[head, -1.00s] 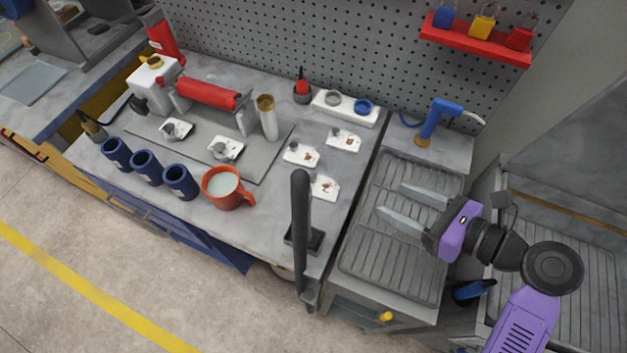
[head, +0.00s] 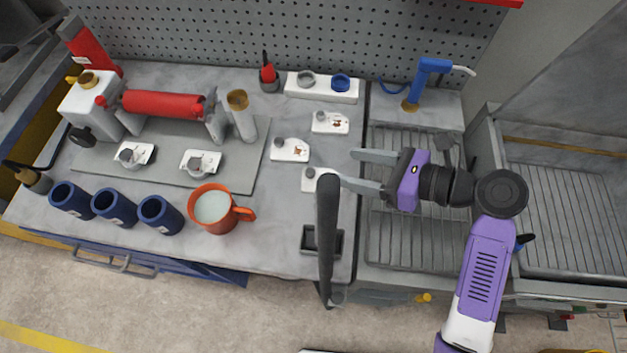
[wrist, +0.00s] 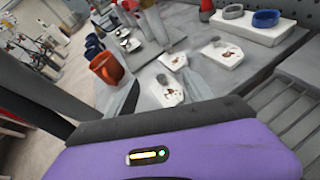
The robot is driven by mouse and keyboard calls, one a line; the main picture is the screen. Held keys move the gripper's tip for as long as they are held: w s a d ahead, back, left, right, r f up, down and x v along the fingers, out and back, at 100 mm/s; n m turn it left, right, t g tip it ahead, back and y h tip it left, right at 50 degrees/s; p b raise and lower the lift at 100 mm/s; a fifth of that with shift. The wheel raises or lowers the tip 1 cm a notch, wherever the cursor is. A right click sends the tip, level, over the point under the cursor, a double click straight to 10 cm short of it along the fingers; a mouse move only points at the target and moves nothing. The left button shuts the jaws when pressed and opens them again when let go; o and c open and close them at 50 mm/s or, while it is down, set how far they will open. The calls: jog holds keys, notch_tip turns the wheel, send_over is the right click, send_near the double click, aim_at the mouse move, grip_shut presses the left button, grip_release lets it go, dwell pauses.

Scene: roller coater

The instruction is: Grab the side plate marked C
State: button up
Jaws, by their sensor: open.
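Several white side plates with grey round knobs are in view. Three lie loose on the grey counter: the back plate (head: 330,123), the left plate (head: 290,150) and the front plate (head: 310,180). They also show in the wrist view as the back plate (wrist: 223,54), the left plate (wrist: 172,61) and the front plate (wrist: 167,93). Their brown marks are too small to read, so I cannot tell which is C. Two more plates, one left (head: 134,156) and one right (head: 200,163), sit on the coater's base. My gripper (head: 352,169) is open and empty, right of the loose plates.
An orange mug (head: 213,209) and blue cups (head: 115,207) stand at the front. A white block (head: 320,88) with rings is behind. A ribbed tray (head: 400,240) lies right.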

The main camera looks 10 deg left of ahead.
jog(key=b, duration=0.4)
send_near(315, 171)
jog(key=shift+w+a+f, duration=0.5)
jog(key=shift+w+f, duration=0.05)
jog(key=shift+f, duration=0.25)
jog(key=x, duration=0.4)
jog(key=p+x, duration=0.1)
jog(key=x, duration=0.1)
jog(key=shift+a+r, duration=0.15)
jog(key=shift+a, duration=0.25)
jog(key=shift+w+a+f, duration=0.2)
jog(key=shift+a+f, duration=0.1)
jog(key=shift+a, duration=0.2)
jog(key=shift+c, duration=0.4)
jog(key=shift+s, duration=0.1)
grip_shut()
